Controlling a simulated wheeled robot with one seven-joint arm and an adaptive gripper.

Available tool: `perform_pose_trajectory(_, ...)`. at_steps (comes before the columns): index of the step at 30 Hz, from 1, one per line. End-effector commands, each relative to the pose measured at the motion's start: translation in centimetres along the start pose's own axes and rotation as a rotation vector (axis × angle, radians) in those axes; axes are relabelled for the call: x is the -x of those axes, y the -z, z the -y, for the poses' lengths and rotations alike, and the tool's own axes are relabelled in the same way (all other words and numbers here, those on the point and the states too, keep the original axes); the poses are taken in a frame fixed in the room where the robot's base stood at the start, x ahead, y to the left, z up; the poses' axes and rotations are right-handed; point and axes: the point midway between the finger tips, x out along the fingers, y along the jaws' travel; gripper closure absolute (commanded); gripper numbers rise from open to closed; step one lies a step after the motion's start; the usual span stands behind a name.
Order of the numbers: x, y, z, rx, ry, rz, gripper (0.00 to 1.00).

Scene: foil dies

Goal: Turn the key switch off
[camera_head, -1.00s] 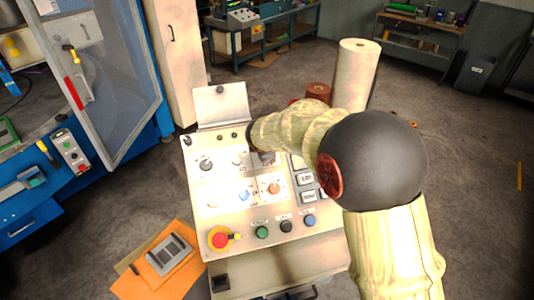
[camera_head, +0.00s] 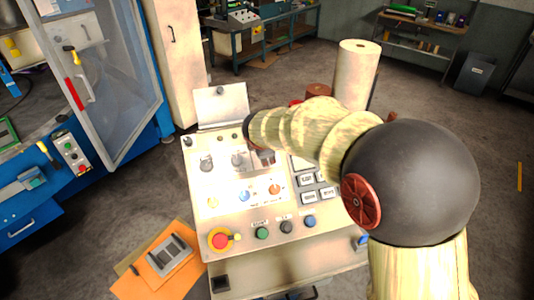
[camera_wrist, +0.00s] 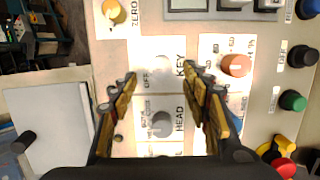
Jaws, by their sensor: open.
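The key switch (camera_wrist: 163,70) is a pale round knob on the machine's control panel (camera_wrist: 112,60), beside the printed words KEY and OFF in the wrist view. My gripper (camera_wrist: 160,72) is open, with one fingertip on each side of the knob in that view. I cannot tell whether the fingers touch it or how far above the panel they are. In the head view my gripper (camera_head: 263,157) is over the panel's upper middle and hides the key switch.
A grey HEAD knob (camera_wrist: 162,123) and an orange knob (camera_wrist: 236,66) are close to the key switch. A red emergency stop (camera_head: 220,241) and several push buttons line the panel's front. A raised flap (camera_head: 220,107) stands at its back edge.

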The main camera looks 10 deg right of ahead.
Motion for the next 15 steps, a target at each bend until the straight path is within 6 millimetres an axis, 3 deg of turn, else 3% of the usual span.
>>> perform_pose_trajectory(6, 4.1, 0.0, 0.0, 0.001, -0.001, 0.0, 0.53)
perform_pose_trajectory(15, 6.1, 0.0, 0.1, 0.001, 0.001, 0.001, 0.53)
